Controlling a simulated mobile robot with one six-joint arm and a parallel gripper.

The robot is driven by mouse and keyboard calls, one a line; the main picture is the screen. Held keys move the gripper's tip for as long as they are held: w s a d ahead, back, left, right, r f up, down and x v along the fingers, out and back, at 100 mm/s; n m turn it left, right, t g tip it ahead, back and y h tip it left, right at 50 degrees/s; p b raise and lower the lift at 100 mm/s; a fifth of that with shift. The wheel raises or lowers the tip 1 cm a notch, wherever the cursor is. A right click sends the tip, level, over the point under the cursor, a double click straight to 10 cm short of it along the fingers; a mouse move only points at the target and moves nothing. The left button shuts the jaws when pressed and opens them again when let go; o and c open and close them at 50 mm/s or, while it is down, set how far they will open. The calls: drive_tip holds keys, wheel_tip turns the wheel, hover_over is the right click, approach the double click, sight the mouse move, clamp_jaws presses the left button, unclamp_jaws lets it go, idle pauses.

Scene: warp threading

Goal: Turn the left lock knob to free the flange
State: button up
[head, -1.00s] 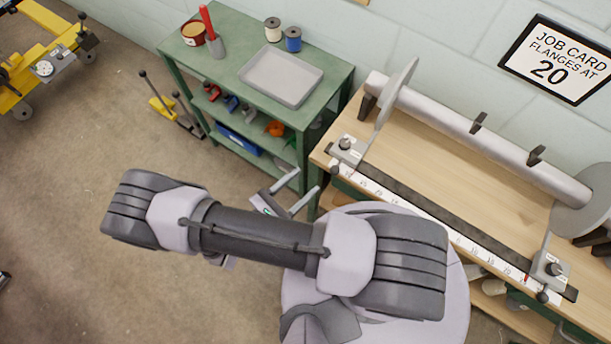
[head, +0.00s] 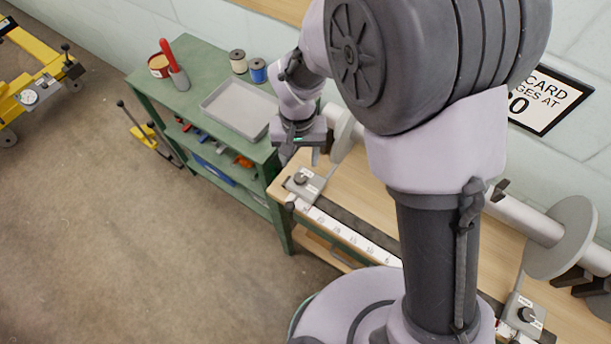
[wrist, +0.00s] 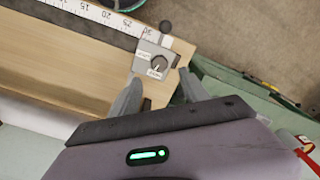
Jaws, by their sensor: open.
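The left lock knob (head: 301,179) is a dark round knob on a grey block (head: 311,188) at the left end of the scale rail. In the wrist view the knob (wrist: 157,63) sits on its labelled grey block, just beyond my fingers. The left flange (head: 345,132) is a grey disc partly hidden behind my arm. My gripper (head: 300,152) hangs above and behind the knob block in the head view. In the wrist view my gripper (wrist: 160,90) is open, its two fingers apart and empty, with the knob roughly between and ahead of the tips.
The scale rail (head: 345,233) runs along the bench front. A right lock block (head: 522,315) and right flange (head: 562,237) stand at the right. A green shelf (head: 190,75) with a grey tray (head: 235,108) is at the left. My arm hides much of the bench.

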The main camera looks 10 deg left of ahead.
sight(300, 177)
wheel_tip(300, 177, down, 9)
drive_tip(key=shift+r+b, duration=0.2)
drive_tip(key=shift+b, duration=0.9)
